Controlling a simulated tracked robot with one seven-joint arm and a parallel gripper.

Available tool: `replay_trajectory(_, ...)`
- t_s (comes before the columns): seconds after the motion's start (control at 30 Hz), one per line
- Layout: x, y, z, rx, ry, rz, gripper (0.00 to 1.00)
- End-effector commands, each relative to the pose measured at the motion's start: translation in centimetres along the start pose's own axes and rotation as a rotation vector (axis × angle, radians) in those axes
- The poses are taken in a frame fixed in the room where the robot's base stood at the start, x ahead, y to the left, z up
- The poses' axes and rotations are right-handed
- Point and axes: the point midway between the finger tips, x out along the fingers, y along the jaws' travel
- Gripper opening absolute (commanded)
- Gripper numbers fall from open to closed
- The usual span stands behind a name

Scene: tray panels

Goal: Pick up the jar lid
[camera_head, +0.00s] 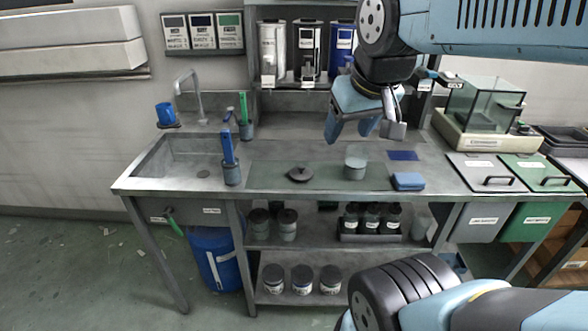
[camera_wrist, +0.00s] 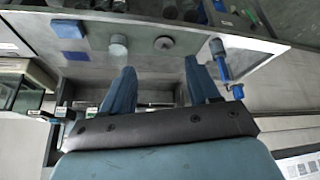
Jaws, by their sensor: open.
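The jar lid (camera_head: 300,174) is a dark grey disc with a small raised knob, lying on the green-grey mat (camera_head: 268,178) on the steel bench. It also shows as a round disc in the wrist view (camera_wrist: 164,43). A pale grey jar (camera_head: 355,168) stands on the mat to its right, apart from it; in the wrist view this jar (camera_wrist: 118,46) is left of the lid. My gripper (camera_head: 350,130) is open and empty, raised above the bench, to the right of the lid. In the wrist view, its two blue fingers (camera_wrist: 158,68) are apart, with the lid beyond them.
A blue cloth (camera_head: 408,181) lies right of the jar. A holder with a blue-handled tool (camera_head: 229,160) stands left of the mat, beside the sink (camera_head: 178,160). A glass-cased balance (camera_head: 482,115) stands at right. Shelves above and below hold containers.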

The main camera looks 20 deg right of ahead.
Motion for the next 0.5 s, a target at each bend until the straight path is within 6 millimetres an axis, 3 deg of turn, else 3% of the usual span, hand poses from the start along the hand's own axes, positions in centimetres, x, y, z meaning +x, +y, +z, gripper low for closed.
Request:
replay_trajectory(0.17,2.2,0.5,-2.1,-0.251,-0.063,0.048,0.78)
replay_trajectory(0.4,6.7,0.2,-6.0,-0.751,-0.183,0.093,1.00)
replay_trajectory(0.5,8.9,-0.1,-7.4,-0.964,-0.234,0.092,1.00)
